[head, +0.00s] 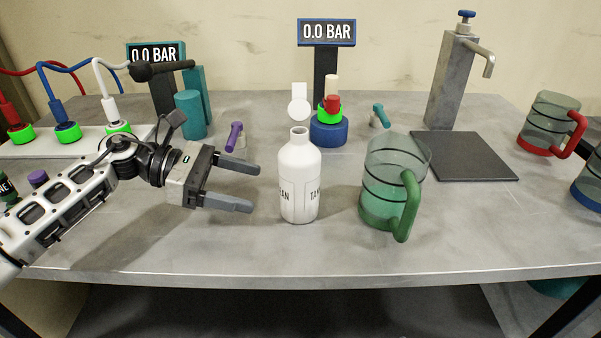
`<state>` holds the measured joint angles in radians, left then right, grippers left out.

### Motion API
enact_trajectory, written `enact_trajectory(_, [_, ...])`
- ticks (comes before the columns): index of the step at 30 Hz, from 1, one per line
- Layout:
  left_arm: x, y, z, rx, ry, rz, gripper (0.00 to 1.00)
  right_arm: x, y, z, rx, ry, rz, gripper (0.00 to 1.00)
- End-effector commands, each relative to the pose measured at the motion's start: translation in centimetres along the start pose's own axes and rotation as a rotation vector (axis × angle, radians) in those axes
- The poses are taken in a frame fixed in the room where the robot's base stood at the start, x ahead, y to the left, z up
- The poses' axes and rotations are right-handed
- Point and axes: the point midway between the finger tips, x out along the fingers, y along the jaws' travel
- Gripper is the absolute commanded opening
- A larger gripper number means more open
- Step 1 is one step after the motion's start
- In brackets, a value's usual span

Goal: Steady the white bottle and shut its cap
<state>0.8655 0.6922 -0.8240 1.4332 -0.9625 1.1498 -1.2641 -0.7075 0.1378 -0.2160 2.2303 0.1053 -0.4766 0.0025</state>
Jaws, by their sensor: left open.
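The white bottle (298,165) stands upright near the middle of the grey table, with dark lettering on its body. Its round white cap (299,108) is flipped up and stands open above and behind the neck. My left gripper (246,188) is open and empty to the left of the bottle, its fingers pointing right towards the body. A gap shows between the fingertips and the bottle, and they do not touch. My right gripper is not in view.
A green-handled jug (392,185) stands close to the right of the bottle. Behind are a blue-based gauge (327,32), a purple-handled valve (234,137), a teal-handled valve (380,116) and a tap column (452,80). The table front before the bottle is clear.

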Motion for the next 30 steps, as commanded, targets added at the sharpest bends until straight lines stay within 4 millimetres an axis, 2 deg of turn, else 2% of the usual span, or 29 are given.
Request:
enact_trajectory(10, [5.0,-0.1,0.3,-0.002,-0.003,-0.003,0.75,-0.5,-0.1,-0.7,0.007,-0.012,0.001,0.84])
enact_trajectory(15, [7.3,-0.1,-0.1,0.000,-0.003,-0.003,0.75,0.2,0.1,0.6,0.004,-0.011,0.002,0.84])
enact_trajectory(21, [8.7,-0.1,0.0,-0.001,-0.002,-0.001,0.75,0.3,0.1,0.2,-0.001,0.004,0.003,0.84])
enact_trajectory(30, [9.0,-0.1,0.1,-0.001,-0.002,-0.001,0.75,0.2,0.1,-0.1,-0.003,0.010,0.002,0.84])
